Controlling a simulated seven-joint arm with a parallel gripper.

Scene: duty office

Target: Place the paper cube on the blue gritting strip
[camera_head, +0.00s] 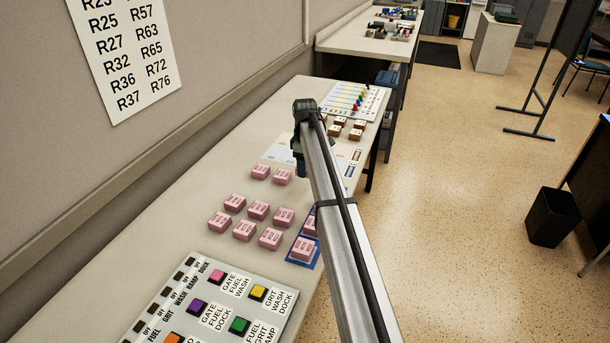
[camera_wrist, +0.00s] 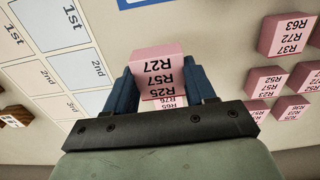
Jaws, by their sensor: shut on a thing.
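My gripper (camera_head: 301,168) is shut on a pink paper cube (camera_wrist: 158,66), which sits between its two blue fingers in the wrist view. The cube's faces carry codes such as R27, R57 and R25. In the head view my gripper hides the held cube. A blue strip (camera_head: 306,265) lies near the table's right edge, with a pink cube (camera_head: 304,247) on its near end. Another pink cube (camera_head: 309,224) there is partly hidden by my arm, as is much of the strip. I cannot read the strip's label. A blue edge (camera_wrist: 136,3) shows at the top of the wrist view.
Several loose pink cubes (camera_head: 258,210) lie left of the strip. A white sheet (camera_wrist: 48,55) with cells marked 1st and 2nd lies beside the gripper. Brown blocks (camera_head: 356,134) stand farther back. A board with coloured buttons (camera_head: 218,300) fills the near table.

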